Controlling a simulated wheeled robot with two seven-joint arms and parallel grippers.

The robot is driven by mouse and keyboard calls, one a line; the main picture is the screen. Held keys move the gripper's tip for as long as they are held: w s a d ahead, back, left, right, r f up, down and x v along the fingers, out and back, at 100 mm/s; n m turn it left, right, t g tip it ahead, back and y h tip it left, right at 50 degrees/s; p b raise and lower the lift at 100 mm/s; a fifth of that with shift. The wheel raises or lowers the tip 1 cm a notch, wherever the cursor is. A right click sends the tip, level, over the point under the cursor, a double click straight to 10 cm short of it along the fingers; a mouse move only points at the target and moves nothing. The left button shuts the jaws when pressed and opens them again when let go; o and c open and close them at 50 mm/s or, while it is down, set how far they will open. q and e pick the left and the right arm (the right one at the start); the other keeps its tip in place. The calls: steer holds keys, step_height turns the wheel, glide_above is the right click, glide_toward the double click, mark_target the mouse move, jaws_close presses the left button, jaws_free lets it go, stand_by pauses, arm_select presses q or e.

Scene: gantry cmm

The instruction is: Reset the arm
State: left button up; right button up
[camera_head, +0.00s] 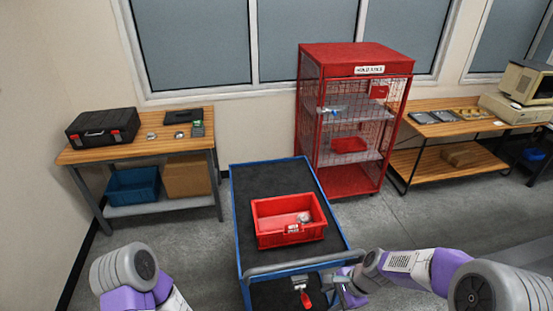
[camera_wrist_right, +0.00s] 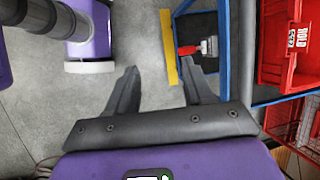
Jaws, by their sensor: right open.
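My right arm comes in from the lower right in the head view, with its gripper (camera_head: 342,291) low beside the near end of the blue cart (camera_head: 247,205). In the right wrist view the two dark fingers of this gripper (camera_wrist_right: 159,70) stand wide apart with only grey floor between them. A red-handled tool with a metal part (camera_head: 303,293) is at the cart's near end; it also shows just beyond the right finger in the wrist view (camera_wrist_right: 190,50), apart from it. My left arm shows at the lower left of the head view; its gripper is out of view.
A red bin (camera_head: 288,238) holding a small metal part stands on the cart. A red mesh cabinet (camera_head: 353,120) stands behind. A wooden bench (camera_head: 150,150) with a black case (camera_head: 103,128) is at left, a shelf table (camera_head: 430,152) at right. Floor between is clear.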

arm_select(q)
step_height(320, 180, down, 13)
steer(key=b, duration=1.2)
steer(key=shift+w, duration=0.3)
arm_select(e)
steer(key=s+a+f+n, duration=0.2)
steer(key=s+f+n, duration=0.2)
steer(key=f, duration=0.6)
steer(key=s+a+f+n, duration=0.1)
steer(key=s+f+n, duration=0.3)
steer(key=f, duration=0.7)
steer(key=s+a+f+n, duration=0.2)
steer(key=s+f+n, duration=0.2)
steer(key=f, duration=0.7)
steer(key=shift+s+a+f+g, duration=0.2)
steer(key=shift+a+g, duration=0.1)
steer(key=shift+a, duration=0.05)
